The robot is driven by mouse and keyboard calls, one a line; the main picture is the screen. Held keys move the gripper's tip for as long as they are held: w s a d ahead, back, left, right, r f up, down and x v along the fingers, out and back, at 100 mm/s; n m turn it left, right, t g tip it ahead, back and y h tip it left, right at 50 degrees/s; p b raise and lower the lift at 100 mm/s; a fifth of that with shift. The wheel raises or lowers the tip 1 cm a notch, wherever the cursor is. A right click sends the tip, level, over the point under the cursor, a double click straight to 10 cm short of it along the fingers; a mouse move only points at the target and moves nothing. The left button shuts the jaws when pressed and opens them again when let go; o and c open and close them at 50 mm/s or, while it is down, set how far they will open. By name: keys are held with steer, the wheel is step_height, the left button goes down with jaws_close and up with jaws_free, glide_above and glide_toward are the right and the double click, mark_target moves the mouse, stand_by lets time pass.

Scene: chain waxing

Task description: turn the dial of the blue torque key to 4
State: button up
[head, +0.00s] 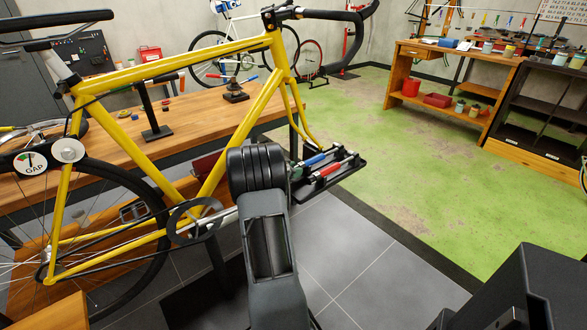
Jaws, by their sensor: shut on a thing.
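A blue-handled tool (315,160), which looks like the blue torque key, lies at a black tray (344,176) just right of my arm. Its dial and any number on it are too small to read. A red-handled tool (328,170) lies beside it, nearer the camera. My arm rises from the bottom middle, and its dark end covers the left part of the tray area. My gripper's fingers are hidden behind the arm, so I cannot see what they touch.
A yellow bicycle (185,70) stands across the left, close to my arm. A wooden workbench (110,142) is behind it. A black box-shaped object (520,290) stands at the bottom right. The grey tiled floor (365,265) right of my arm is clear.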

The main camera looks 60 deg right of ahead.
steer(key=o, duration=0.9)
steer(key=shift+o, duration=0.2)
steer(key=p+v, duration=0.2)
steer(key=v, duration=1.1)
steer(key=shift+a, duration=0.35)
steer(key=shift+w+r, duration=0.1)
steer(key=shift+r, duration=0.05)
